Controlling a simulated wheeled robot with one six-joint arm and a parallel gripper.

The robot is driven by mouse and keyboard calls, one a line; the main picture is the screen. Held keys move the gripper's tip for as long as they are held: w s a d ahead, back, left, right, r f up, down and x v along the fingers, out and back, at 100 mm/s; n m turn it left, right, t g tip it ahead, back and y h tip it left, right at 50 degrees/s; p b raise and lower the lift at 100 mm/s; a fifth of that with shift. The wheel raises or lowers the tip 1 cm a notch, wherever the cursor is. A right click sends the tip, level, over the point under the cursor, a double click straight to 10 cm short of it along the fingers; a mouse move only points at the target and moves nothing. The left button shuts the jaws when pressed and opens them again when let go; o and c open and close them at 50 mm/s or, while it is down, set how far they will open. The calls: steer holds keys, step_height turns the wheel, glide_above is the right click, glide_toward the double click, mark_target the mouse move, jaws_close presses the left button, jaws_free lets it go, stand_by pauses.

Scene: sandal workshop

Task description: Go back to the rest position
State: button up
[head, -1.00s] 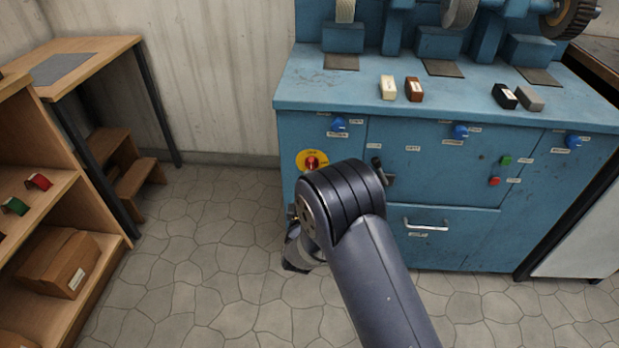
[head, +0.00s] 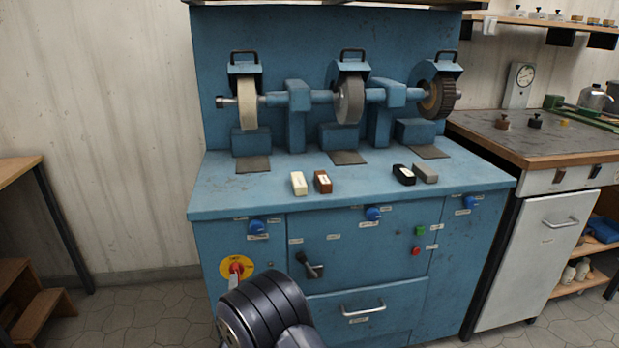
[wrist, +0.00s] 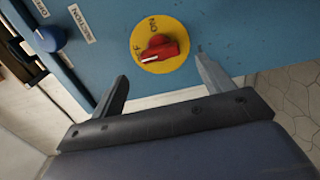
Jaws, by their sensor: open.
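My gripper (wrist: 162,82) is open and empty in the wrist view, its two fingers spread apart. Beyond the fingertips is a red rotary switch (wrist: 160,47) on a round yellow plate (wrist: 175,27), with ON and OFF lettering. Nothing is between the fingers. In the head view the red switch (head: 236,267) is on the lower left front of the blue grinding machine (head: 335,240). My arm's dark joint is at the bottom edge just right of and below it. The gripper's fingers are not clearly seen there.
The machine carries several wheels above its top (head: 240,195), with cream (head: 298,184), brown (head: 323,182), black (head: 403,175) and grey (head: 425,174) blocks on it. A workbench (head: 540,140) stands right, a wooden table (head: 18,167) left. Floor (head: 130,315) between machine and table is clear.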

steer(key=x, duration=0.6)
steer(key=shift+w+b, duration=0.2)
steer(key=shift+b, duration=0.2)
steer(key=shift+s, duration=0.1)
steer(key=p+v, duration=0.2)
steer(key=v, duration=0.8)
steer(key=w+a+m+b, duration=0.2)
steer(key=w+m+b, duration=0.7)
steer(key=m, duration=0.9)
stand_by(0.7)
